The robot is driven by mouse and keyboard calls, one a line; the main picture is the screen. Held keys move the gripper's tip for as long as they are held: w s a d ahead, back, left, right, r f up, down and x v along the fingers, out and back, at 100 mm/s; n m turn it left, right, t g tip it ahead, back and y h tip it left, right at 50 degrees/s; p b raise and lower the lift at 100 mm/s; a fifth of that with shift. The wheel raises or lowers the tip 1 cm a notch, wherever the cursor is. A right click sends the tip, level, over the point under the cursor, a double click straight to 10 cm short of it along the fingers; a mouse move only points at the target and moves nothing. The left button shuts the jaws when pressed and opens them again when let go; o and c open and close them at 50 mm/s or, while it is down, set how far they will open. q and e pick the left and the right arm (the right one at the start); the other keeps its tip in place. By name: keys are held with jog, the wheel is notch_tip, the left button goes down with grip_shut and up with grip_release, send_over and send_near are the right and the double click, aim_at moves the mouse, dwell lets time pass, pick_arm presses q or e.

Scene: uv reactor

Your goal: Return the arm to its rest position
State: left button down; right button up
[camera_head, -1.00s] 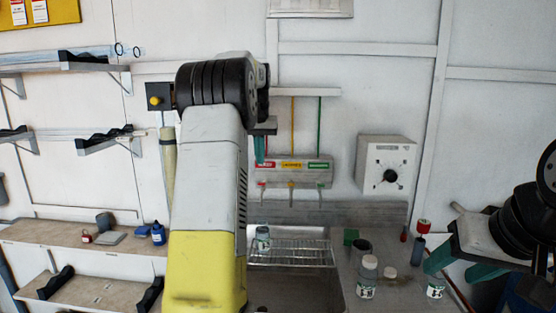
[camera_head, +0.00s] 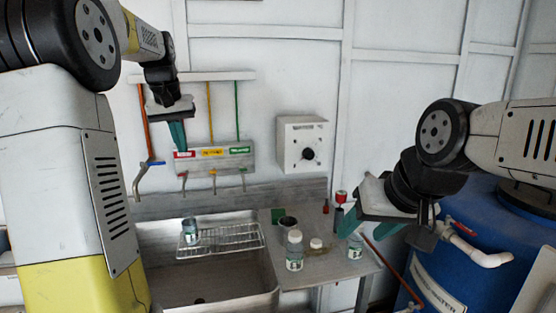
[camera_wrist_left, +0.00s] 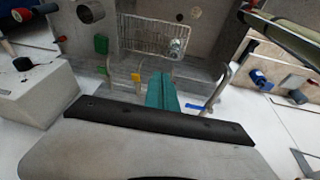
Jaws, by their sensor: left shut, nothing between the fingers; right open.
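My left arm comes in from the left in the head view, and its gripper (camera_head: 178,134) hangs in front of the wall by the tap panel, above the sink. Its teal fingers are together with nothing between them; in the left wrist view the closed fingers (camera_wrist_left: 161,92) point toward the sink. My right gripper (camera_head: 372,228) is at the right of the head view, near the bench's right end. Its teal fingers are apart and empty, above and beside a small labelled bottle (camera_head: 355,246).
The tap panel (camera_head: 214,158) is on the wall behind the sink (camera_head: 165,270). A wire rack (camera_head: 238,238) holds a jar (camera_head: 190,231). A white-capped bottle (camera_head: 294,252) stands on the bench. A control box (camera_head: 302,144) is on the wall, and a blue barrel (camera_head: 480,240) is at right.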

pick_arm(q)
jog(key=s+d+f+m+t, duration=0.1)
jog(key=s+d, duration=0.3)
jog(key=s, duration=0.5)
jog(key=s+d+f+m+t+h, duration=0.1)
jog(key=s+d+f, duration=0.3)
jog(key=s, duration=0.5)
jog(key=s+d+f+t+h, duration=0.1)
jog(key=s+d+f, duration=0.1)
jog(key=s+d, duration=0.3)
jog(key=s, duration=0.4)
jog(key=shift+d+f+m, duration=0.35)
jog(key=shift+d+m, duration=0.05)
